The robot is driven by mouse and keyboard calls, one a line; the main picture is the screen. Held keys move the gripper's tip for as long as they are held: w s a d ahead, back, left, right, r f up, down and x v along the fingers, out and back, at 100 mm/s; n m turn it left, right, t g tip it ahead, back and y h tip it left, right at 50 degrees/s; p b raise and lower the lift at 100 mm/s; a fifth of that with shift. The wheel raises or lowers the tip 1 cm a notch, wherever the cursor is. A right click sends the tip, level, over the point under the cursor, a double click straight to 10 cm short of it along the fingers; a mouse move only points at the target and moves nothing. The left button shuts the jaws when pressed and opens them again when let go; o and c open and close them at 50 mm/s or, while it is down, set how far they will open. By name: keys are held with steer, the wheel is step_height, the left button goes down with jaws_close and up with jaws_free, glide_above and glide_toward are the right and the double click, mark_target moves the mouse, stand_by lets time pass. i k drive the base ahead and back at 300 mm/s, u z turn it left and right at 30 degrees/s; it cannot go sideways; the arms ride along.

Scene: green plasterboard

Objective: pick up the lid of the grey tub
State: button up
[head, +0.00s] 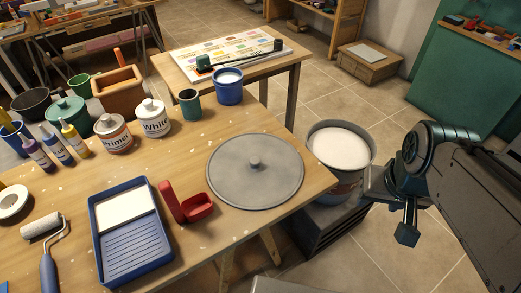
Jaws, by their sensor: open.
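The lid (240,183) is a flat, round grey disc with a small knob in its middle. It lies flat on the wooden workbench (235,232), near the right edge. The grey tub (341,185) stands uncovered beyond that edge, full of something white. My gripper (405,230) is open, at the right, past the tub and well apart from the lid. It looks empty; its fingers are small and dark, and their detail is hard to make out.
A red scoop-like holder (190,207) stands close to the lid's left, beside a blue paint tray (132,238). A blue pot (229,93) and a green cup (189,106) stand behind the lid. A dark grey crate (318,222) is under the tub. Tiled floor lies open behind.

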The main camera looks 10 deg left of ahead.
mark_target(250, 171)
steer(key=k, duration=0.5)
steer(key=z, duration=0.95)
steer(key=i, duration=0.85)
steer(key=u, duration=2.5)
steer(key=i, duration=0.5)
steer(key=z, duration=0.05)
